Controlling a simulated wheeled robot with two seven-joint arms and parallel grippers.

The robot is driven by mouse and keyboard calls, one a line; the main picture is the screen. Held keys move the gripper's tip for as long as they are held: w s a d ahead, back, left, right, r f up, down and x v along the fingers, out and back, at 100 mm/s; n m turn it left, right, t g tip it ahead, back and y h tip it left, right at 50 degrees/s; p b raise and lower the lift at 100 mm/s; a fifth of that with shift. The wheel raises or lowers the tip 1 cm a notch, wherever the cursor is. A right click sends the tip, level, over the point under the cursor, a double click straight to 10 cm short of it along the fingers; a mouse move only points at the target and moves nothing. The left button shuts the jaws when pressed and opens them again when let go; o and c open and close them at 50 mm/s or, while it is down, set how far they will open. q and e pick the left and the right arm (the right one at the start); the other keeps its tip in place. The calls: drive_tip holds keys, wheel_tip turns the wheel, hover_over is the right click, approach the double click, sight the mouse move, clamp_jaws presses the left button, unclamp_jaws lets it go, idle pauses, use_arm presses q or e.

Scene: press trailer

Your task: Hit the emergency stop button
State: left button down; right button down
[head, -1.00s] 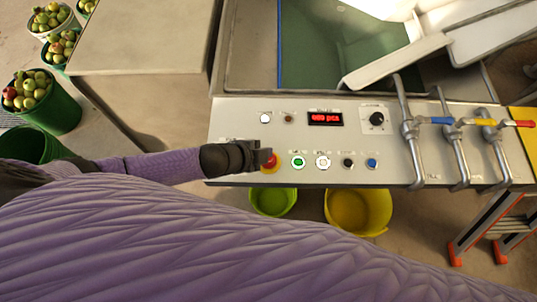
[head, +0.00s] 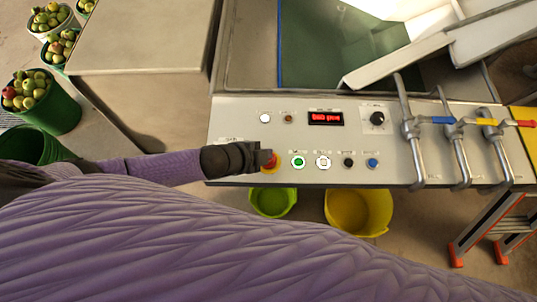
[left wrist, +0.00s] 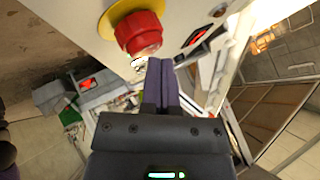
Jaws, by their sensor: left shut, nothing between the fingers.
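The red emergency stop button (head: 272,166) sits on a yellow base at the lower left of the pale control panel (head: 225,118). My left gripper (head: 262,157) is at the button and covers part of it. In the left wrist view the red button (left wrist: 140,33) stands out from its yellow ring (left wrist: 113,14). The shut, empty fingers of my left gripper (left wrist: 160,66) are close beside the button's lower edge there. I cannot tell whether they touch it. My right gripper is not in view.
Right of the button are a green-lit button (head: 298,162), a white button (head: 323,162), and black and blue ones. A red display (head: 326,118) is above. Pipe valves (head: 411,130) stand at the right. A green bucket (head: 273,202) and a yellow bucket (head: 358,211) are below.

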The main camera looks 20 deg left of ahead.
use_arm(q)
drive_tip(key=shift+f, duration=0.3)
idle(0.5)
drive_tip(key=shift+r+p, duration=0.65)
drive_tip(key=shift+r, duration=0.15)
wheel_tip(320, 180, up, 5)
drive_tip(key=p, duration=0.5)
idle(0.4)
